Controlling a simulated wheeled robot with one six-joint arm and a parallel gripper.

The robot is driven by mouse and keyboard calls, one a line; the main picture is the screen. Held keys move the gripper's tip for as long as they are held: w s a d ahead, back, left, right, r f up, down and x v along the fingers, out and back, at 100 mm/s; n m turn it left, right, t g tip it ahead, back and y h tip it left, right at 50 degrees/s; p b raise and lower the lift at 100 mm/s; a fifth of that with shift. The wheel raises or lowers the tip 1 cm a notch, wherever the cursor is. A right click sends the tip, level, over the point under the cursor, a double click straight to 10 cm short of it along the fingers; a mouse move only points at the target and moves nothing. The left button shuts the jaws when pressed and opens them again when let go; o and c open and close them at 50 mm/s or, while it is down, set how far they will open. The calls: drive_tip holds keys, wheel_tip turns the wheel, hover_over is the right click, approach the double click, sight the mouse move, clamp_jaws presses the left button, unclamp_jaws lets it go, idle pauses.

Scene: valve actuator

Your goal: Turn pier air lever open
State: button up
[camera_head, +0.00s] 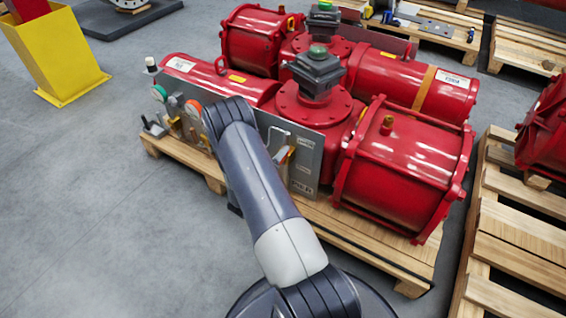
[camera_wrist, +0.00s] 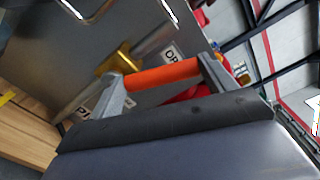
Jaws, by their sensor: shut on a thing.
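The lever (camera_wrist: 162,76) has an orange grip and shows in the wrist view, lying between my gripper's two grey fingers. My gripper (camera_wrist: 165,84) is shut on the orange grip. A brass-coloured fitting (camera_wrist: 116,60) sits just behind the lever, against a grey metal panel (camera_wrist: 75,45). In the head view my arm hides my gripper. The grey panel (camera_head: 304,178) stands along the front of the red actuator (camera_head: 403,165).
The actuator rests on a wooden pallet (camera_head: 372,258). Another pallet (camera_head: 520,245) and red equipment are at the right. A yellow stand (camera_head: 55,55) is at upper left. The left floor is clear.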

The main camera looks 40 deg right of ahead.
drive_tip(key=shift+w+a+r+n, duration=0.1)
drive_tip(key=shift+w+a+n, duration=0.1)
drive_tip(key=shift+w+n, duration=0.45)
drive_tip(key=shift+w+a+n, duration=0.2)
drive_tip(key=shift+w+n, duration=0.05)
drive_tip(key=shift+n, duration=0.7)
drive_tip(key=o, duration=1.4)
drive_tip(key=shift+c, duration=0.2)
drive_tip(key=shift+a, duration=0.1)
drive_tip(key=p+v, duration=0.2)
drive_tip(key=v, duration=0.8)
drive_tip(key=shift+a, duration=0.3)
drive_tip(key=shift+s, duration=0.1)
drive_tip(key=b+x, duration=0.2)
drive_tip(key=x, duration=0.9)
